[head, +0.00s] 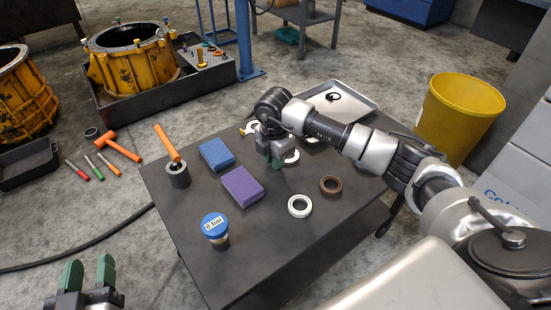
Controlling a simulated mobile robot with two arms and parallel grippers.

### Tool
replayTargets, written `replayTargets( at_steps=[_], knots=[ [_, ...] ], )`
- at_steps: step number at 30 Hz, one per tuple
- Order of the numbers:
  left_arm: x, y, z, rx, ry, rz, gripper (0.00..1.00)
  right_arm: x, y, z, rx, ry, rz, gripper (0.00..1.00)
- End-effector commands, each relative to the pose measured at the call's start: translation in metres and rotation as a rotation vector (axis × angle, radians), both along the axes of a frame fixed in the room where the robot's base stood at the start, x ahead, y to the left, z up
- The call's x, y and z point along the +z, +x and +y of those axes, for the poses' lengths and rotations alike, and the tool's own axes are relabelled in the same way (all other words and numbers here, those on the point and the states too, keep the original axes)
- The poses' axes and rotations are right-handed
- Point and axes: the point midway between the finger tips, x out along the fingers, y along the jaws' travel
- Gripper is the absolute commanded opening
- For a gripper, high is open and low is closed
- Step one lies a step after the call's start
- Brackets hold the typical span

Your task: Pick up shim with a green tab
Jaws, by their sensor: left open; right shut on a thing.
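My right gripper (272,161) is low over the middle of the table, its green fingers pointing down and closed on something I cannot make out. A pale ring (292,156) shows just to the right of its fingers, partly hidden; I cannot tell whether it is the thing held. Another pale ring (250,128) with a yellowish tab lies behind the gripper, partly covered by the arm. No green tab can be made out on any ring. My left gripper (89,275) is open and empty at the lower left, in front of the table and away from it.

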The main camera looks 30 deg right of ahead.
Motion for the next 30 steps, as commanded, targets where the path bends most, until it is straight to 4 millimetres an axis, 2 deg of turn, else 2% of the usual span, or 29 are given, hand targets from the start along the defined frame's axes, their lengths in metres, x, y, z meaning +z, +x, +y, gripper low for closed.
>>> replayTargets(
  at_steps=[7, 11, 18, 24, 30],
  knots=[
    [-0.029, -0.008, 0.009, 0.017, 0.065, 0.256, 0.43, 0.037, 0.001, 0.000, -0.001, 0.000, -0.004, 0.00],
    [-0.051, -0.021, 0.016, 0.028, 0.110, 0.441, 0.43, 0.050, -0.021, 0.011, 0.005, 0.000, -0.002, 0.00],
    [-0.083, -0.054, 0.031, 0.050, 0.182, 0.757, 0.43, 0.076, -0.060, 0.032, 0.004, 0.000, -0.001, 0.00],
    [-0.097, -0.080, 0.040, 0.062, 0.223, 0.949, 0.43, 0.092, -0.086, 0.045, 0.002, 0.000, -0.001, 0.00],
    [-0.103, -0.095, 0.046, 0.069, 0.244, 1.050, 0.43, 0.100, -0.100, 0.052, 0.001, 0.001, -0.001, 0.00]
  ],
)
